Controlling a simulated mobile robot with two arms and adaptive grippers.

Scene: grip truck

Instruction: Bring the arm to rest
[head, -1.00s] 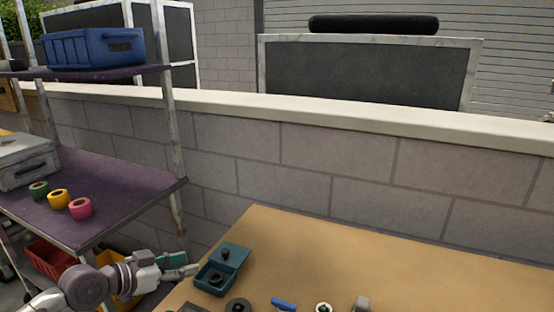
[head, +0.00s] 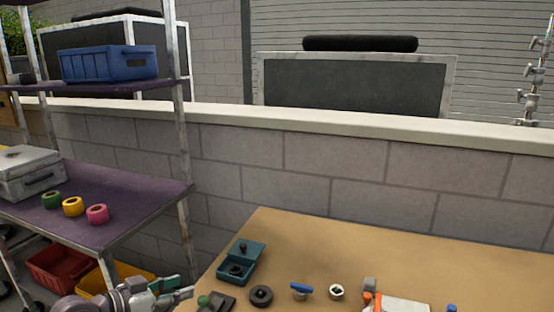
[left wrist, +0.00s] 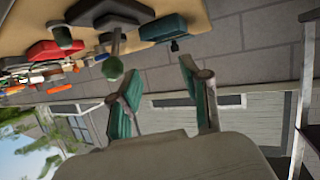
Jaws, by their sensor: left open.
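My left gripper (head: 178,290) is low at the left of the head view, by the left edge of the tan table (head: 400,255). In the left wrist view its two green-padded fingers (left wrist: 165,98) stand apart with nothing between them. A small teal open box (head: 240,264) with dark pieces in it lies on the near left corner of the table. It also shows in the left wrist view (left wrist: 163,28), a little beyond the fingers and apart from them. My right gripper is not in view.
A purple shelf (head: 110,200) at the left holds green, yellow and pink (head: 97,214) tape rolls and a grey case (head: 30,172). A blue crate (head: 108,64) stands on the upper shelf. Red and yellow bins sit below. A black ring (head: 261,296) and other small parts lie along the table's front.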

